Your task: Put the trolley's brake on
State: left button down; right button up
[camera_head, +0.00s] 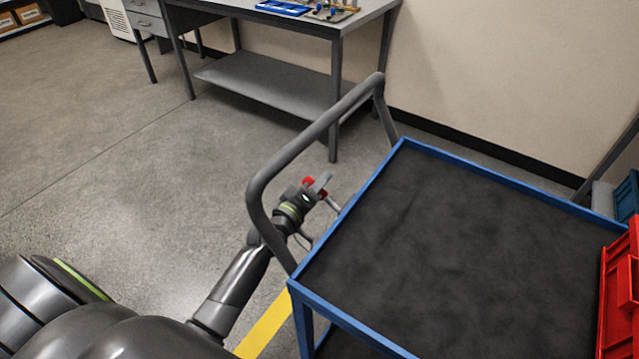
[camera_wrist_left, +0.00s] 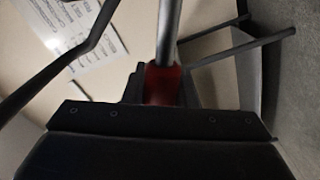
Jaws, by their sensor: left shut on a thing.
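The trolley has a blue-rimmed top (camera_head: 460,160) with a dark mat and a grey push handle (camera_head: 310,130) at its left end. My left gripper (camera_head: 318,190) is below the handle bar, beside the trolley's left end. It is shut on the brake lever's red grip (camera_head: 309,182). In the left wrist view the red grip (camera_wrist_left: 162,86) sits at the jaws, with a grey rod (camera_wrist_left: 169,30) running away from it. The jaws hide part of the grip, and the lever's far end is hard to make out. My right gripper is not in view.
A grey workbench (camera_head: 275,80) with a lower shelf stands behind the trolley, against the wall. Red bins (camera_head: 620,285) are at the right edge. A yellow floor line (camera_head: 265,325) passes near the trolley's front left corner. The floor to the left is clear.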

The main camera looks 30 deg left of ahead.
pick_arm(q)
notch_tip(320, 180, down, 9)
jog(key=n+b, duration=0.6)
jog(key=n, duration=0.5)
jog(key=shift+n+b, duration=0.35)
jog(key=shift+n, duration=0.05)
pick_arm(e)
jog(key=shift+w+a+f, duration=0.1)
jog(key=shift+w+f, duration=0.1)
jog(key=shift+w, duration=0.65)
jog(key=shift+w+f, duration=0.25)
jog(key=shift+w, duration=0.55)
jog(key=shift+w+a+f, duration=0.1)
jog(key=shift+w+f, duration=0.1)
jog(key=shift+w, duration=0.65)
pick_arm(q)
jog(key=shift+d+f, duration=0.1)
jog(key=c, duration=1.2)
grip_release()
jog(key=shift+c, duration=0.2)
jog(key=shift+o, duration=0.4)
jog(key=shift+s, duration=0.1)
